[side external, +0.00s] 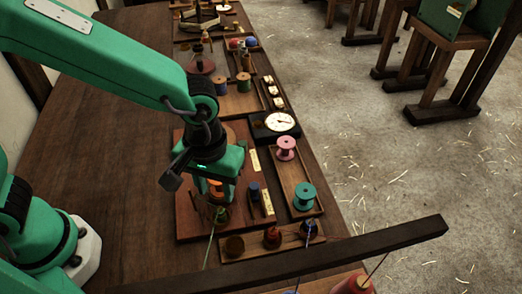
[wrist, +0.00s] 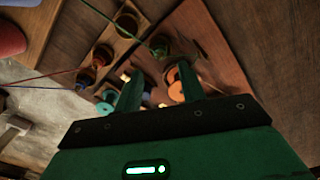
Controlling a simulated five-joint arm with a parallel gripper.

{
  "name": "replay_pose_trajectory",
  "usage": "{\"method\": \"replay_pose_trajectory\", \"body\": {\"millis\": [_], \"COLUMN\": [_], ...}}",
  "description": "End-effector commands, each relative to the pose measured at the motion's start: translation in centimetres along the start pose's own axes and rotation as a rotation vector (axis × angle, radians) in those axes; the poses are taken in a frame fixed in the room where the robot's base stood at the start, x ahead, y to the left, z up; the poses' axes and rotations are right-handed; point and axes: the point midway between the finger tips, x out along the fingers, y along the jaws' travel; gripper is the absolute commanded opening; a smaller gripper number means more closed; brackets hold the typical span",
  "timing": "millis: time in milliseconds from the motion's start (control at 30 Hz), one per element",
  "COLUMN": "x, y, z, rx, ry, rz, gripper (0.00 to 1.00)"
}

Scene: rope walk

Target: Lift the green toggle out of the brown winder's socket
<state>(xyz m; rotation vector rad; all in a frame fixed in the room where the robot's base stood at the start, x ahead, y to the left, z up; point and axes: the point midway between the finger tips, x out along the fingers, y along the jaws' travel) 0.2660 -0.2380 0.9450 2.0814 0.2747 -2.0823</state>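The green toggle (side external: 220,213) is a small dark green piece with a pale green cord running from it, below my gripper (side external: 214,198) in the side view. It also shows in the wrist view (wrist: 160,44), beyond the fingertips and outside the gap between them. A dark round base lies at its foot; I cannot make out the socket or how deep the toggle sits. My gripper's two fingers (wrist: 159,84) are apart in the wrist view, with nothing held between them. The fingers partly hide an orange spool (wrist: 177,82) on the reddish board.
A narrow rack (side external: 256,250) with several winders stands close in front. A tray with a pink spool (side external: 286,147) and a teal spool (side external: 304,194) is at the right. A dark beam (side external: 330,258) crosses the foreground. The bench's left side is bare.

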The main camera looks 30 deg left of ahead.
Motion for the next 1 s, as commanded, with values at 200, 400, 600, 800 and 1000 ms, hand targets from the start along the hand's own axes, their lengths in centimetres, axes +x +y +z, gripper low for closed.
{"method": "replay_pose_trajectory", "body": {"millis": [200,400,600,800,1000], "x": [2.4,4.5,6.3,7.4,7.7], "y": [-0.1,0.0,0.0,0.0,0.0], "z": [0.0,0.0,0.0,0.0,0.0], "rx": [0.0,0.0,0.0,0.0,0.0], "ry": [-0.001,-0.001,-0.001,0.0,0.0], "rz": [-0.002,-0.002,-0.002,0.0,0.001], "gripper": [0.4,0.4,0.4,0.4,0.4]}}
